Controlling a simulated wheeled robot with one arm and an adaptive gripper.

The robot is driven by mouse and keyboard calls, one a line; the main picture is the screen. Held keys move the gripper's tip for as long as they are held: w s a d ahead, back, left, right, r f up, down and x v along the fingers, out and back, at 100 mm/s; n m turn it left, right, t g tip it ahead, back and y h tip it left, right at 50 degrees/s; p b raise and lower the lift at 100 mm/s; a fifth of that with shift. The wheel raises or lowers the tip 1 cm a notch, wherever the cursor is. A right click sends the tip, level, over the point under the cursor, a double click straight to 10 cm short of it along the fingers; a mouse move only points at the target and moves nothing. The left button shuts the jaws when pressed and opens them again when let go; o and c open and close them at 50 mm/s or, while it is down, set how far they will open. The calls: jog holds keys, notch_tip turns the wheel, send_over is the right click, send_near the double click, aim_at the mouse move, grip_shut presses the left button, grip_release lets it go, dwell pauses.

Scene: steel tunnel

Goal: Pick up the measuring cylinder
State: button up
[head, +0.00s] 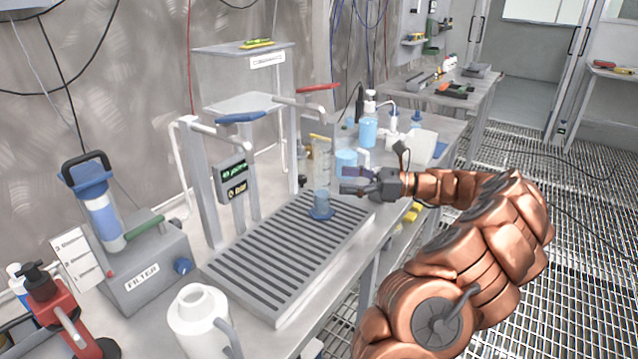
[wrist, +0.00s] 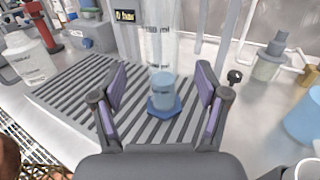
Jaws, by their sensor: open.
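The measuring cylinder (head: 321,170) is tall and clear with a blue foot. It stands upright on the grey slatted tray (head: 262,262), near its far right end. In the wrist view the cylinder (wrist: 161,60) stands ahead between my two fingers, with blue liquid low in it and its blue hexagonal foot on the slats. My gripper (head: 350,180) is open and empty, to the right of the cylinder in the head view. In the wrist view my gripper (wrist: 161,84) has its purple-padded fingers spread wide, one on each side of the cylinder. I see no contact.
A filter unit (head: 145,265) and a white jug (head: 199,318) stand to the left and front. Bottles, including a blue pump bottle (head: 369,125), and a light-blue beaker (head: 346,160) stand beyond my gripper. A grey metal frame (head: 240,165) rises behind the tray.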

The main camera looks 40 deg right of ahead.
aim_at(322, 161)
jog(key=shift+r+x, duration=0.2)
jog(key=shift+x, duration=3.1)
jog(key=shift+w+d, duration=0.1)
grip_shut()
jog(key=shift+r, duration=0.45)
notch_tip(322, 161, up, 3)
jog(key=shift+r, duration=0.1)
jog(key=s+d, duration=0.1)
jog(key=s, duration=1.5)
jog(key=shift+r, duration=0.45)
